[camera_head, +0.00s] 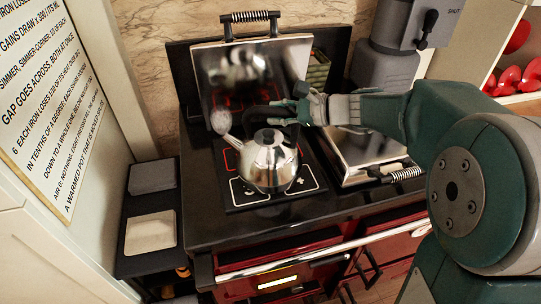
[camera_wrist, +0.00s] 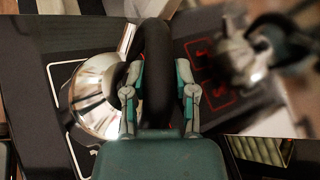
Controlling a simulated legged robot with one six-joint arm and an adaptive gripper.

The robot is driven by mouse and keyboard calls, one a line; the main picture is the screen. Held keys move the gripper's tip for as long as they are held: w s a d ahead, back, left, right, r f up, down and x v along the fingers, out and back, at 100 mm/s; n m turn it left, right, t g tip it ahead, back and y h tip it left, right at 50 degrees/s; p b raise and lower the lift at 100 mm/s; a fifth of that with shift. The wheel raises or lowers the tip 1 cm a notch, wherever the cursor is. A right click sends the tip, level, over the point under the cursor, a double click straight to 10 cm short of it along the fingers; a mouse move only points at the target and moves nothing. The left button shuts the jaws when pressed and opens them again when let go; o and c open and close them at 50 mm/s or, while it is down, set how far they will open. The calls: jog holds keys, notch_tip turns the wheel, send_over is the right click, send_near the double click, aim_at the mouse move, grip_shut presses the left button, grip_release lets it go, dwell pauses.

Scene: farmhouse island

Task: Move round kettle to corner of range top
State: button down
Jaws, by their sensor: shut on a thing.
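The round kettle (camera_head: 270,165) is shiny steel with a black handle. In the head view it is upright over the left hotplate of the black range top (camera_head: 205,225), its spout toward the back left. I cannot tell whether its base touches the plate. My gripper (camera_head: 292,108) reaches in from the right at the handle. In the wrist view, my gripper (camera_wrist: 158,88) has one finger on each side of the black handle (camera_wrist: 156,50), shut on it. The kettle's steel body (camera_wrist: 97,95) shows to the left, partly hidden by the handle and fingers.
A raised steel lid (camera_head: 295,60) stands behind the kettle and mirrors it. A closed lid (camera_head: 360,150) with a coil handle covers the right side. A green box (camera_head: 318,72) and a grey machine (camera_head: 385,65) stand behind. The front left range surface is bare.

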jog(key=shift+r, duration=2.15)
